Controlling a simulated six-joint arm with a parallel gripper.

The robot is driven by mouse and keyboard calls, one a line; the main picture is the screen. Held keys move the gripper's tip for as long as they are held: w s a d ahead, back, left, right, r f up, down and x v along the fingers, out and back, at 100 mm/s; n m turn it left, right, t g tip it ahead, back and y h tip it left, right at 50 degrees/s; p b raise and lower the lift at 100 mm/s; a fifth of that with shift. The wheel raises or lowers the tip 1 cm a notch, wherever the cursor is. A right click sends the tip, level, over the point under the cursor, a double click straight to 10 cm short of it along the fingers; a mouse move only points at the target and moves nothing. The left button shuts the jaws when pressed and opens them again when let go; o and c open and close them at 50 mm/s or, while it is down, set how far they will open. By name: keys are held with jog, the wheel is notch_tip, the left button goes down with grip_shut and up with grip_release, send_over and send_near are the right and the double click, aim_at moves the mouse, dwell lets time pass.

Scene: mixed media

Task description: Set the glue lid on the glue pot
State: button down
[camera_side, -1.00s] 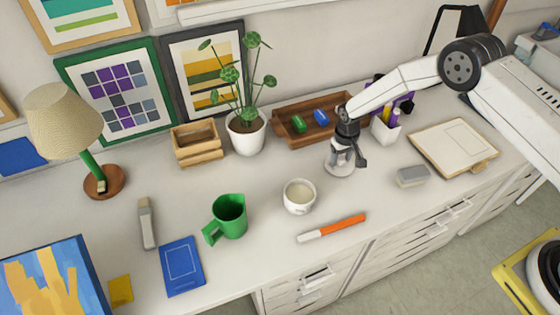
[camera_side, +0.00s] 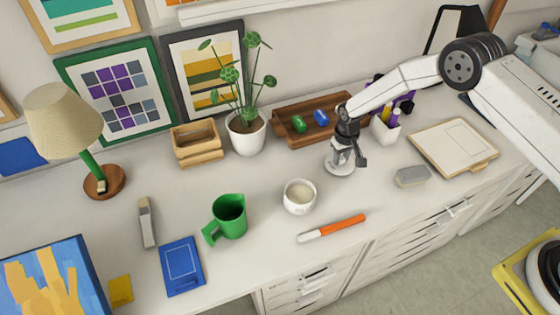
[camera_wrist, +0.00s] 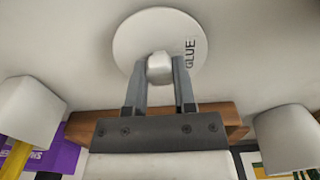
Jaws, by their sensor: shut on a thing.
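The white round glue lid (camera_side: 340,168) is at my gripper (camera_side: 343,157), low over the table or touching it; I cannot tell which. In the wrist view the lid (camera_wrist: 190,22) shows the word GLUE and a pale knob (camera_wrist: 160,68). My gripper (camera_wrist: 160,72) is shut on that knob, one finger on each side. The glue pot (camera_side: 299,197) is a small white round pot with cream-coloured contents and an open top. It stands upright on the table, to the left and nearer the front than my gripper.
A green mug (camera_side: 229,217) stands left of the pot. An orange and white marker (camera_side: 332,229) lies in front. A wooden tray (camera_side: 283,137) with a green and a blue item is behind. A grey eraser block (camera_side: 412,176) lies to the right. The table between lid and pot is clear.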

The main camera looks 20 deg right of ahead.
jog(key=shift+r, duration=0.85)
jog(key=shift+r, duration=3.65)
jog(key=shift+a, duration=0.1)
jog(key=s+a+r, duration=0.1)
jog(key=s+a, duration=0.2)
jog(key=a, duration=0.5)
jog(key=s+a+r, duration=0.2)
jog(key=s+a, duration=0.2)
jog(key=a, duration=0.4)
jog(key=shift+a, duration=0.35)
jog(key=shift+f, duration=2.95)
jog(key=shift+f, duration=0.9)
